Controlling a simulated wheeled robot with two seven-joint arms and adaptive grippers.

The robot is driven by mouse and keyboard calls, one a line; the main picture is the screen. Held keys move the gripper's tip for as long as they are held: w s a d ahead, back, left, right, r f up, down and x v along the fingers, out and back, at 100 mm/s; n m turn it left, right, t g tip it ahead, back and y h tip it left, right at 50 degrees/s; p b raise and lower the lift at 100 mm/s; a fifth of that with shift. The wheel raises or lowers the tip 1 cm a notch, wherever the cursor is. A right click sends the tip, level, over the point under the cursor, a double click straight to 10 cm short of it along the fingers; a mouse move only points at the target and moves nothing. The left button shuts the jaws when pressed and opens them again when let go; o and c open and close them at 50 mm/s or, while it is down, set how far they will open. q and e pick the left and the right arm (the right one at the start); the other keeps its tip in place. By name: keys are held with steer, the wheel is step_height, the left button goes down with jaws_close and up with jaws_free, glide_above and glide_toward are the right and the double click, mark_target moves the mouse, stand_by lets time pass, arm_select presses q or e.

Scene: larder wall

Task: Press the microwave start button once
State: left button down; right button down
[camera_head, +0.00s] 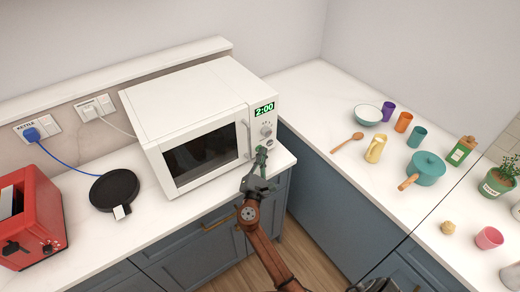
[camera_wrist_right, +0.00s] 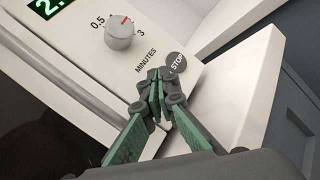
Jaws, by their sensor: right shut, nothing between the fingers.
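The white microwave (camera_head: 190,120) stands on the left counter with its door shut. Its green display (camera_head: 264,109) reads 2:00. The dial (camera_head: 266,132) is below the display; in the right wrist view the dial (camera_wrist_right: 119,33) has a red mark and the word MINUTES beside it. A grey STOP button (camera_wrist_right: 177,62) shows just beside my fingertips. I cannot see a start button; my fingers cover part of the lower panel. My right gripper (camera_head: 261,151) is shut and empty, its tips at the lower panel (camera_wrist_right: 155,76). I cannot tell whether they touch it.
A red toaster (camera_head: 32,215) and a black round kettle base (camera_head: 114,189) are left of the microwave. The right counter holds a teal pot (camera_head: 427,168), a yellow jug (camera_head: 376,149), a bowl (camera_head: 368,115) and several cups.

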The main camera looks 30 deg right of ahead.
steer(key=shift+w+a+f, duration=0.1)
steer(key=shift+a+f, duration=0.25)
steer(key=shift+f, duration=0.45)
steer(key=shift+s+d+f+p, duration=0.15)
steer(key=shift+s+p, duration=0.15)
steer(key=shift+s, duration=0.45)
steer(key=shift+s+d+r+p, duration=0.15)
steer(key=shift+s+d+p, duration=0.1)
steer(key=shift+s, duration=0.6)
steer(key=shift+s+d+r+p, duration=0.1)
steer(key=shift+s+p, duration=0.1)
steer(key=shift+s, duration=0.65)
